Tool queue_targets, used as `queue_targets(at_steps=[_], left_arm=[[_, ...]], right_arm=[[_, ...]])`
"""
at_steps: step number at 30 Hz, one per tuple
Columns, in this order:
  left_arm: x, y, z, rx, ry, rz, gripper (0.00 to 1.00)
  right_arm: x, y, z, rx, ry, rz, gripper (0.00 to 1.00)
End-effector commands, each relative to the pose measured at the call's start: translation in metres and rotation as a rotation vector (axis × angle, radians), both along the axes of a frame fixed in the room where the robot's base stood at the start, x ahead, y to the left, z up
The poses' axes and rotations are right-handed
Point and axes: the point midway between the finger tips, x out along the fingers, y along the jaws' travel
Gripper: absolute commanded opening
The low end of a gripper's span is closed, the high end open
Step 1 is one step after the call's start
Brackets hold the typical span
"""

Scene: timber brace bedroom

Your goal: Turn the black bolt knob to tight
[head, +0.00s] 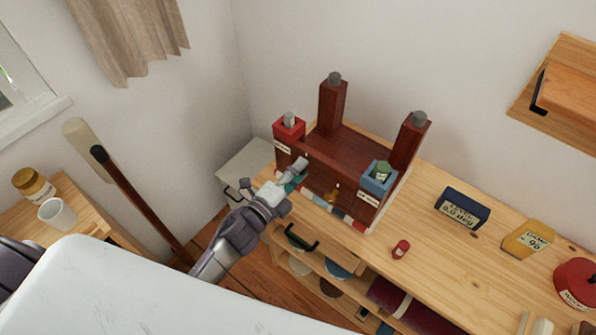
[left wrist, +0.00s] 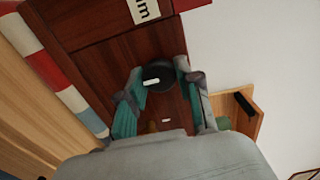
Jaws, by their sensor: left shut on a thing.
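A dark red timber brace (head: 318,178) with two upright posts stands on the wooden bench. My left gripper (head: 294,174) is at the left part of its front face. In the left wrist view the round black bolt knob (left wrist: 160,72) sits between the two teal-padded fingers of my left gripper (left wrist: 158,78), which is shut on it. A white mark shows on the knob, and a second white mark shows on the timber (left wrist: 166,120) nearby. In the head view the gripper hides the knob. My right gripper is not in view.
A red box (head: 289,130) and a blue box (head: 379,178) sit on the brace's ends. A small red cylinder (head: 401,249), a dark blue box (head: 462,208) and a yellow block (head: 527,240) stand on the bench to the right. A white surface (head: 150,290) fills the foreground.

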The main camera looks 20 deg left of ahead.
Motion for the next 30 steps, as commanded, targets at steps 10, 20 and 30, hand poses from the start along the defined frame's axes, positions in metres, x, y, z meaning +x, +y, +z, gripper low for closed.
queue_targets(at_steps=[10, 20, 30], left_arm=[[-0.0005, -0.0002, -0.0009, 0.013, -0.003, -0.001, 0.0], [-0.0004, 0.0, -0.0008, 0.012, -0.002, -0.001, 0.59], [-0.0074, 0.0023, -0.0014, 0.01, -0.001, 0.0, 0.59]], right_arm=[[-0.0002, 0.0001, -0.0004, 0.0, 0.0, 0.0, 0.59], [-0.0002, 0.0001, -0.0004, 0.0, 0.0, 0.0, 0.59], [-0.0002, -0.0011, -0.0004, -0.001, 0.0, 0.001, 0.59]])
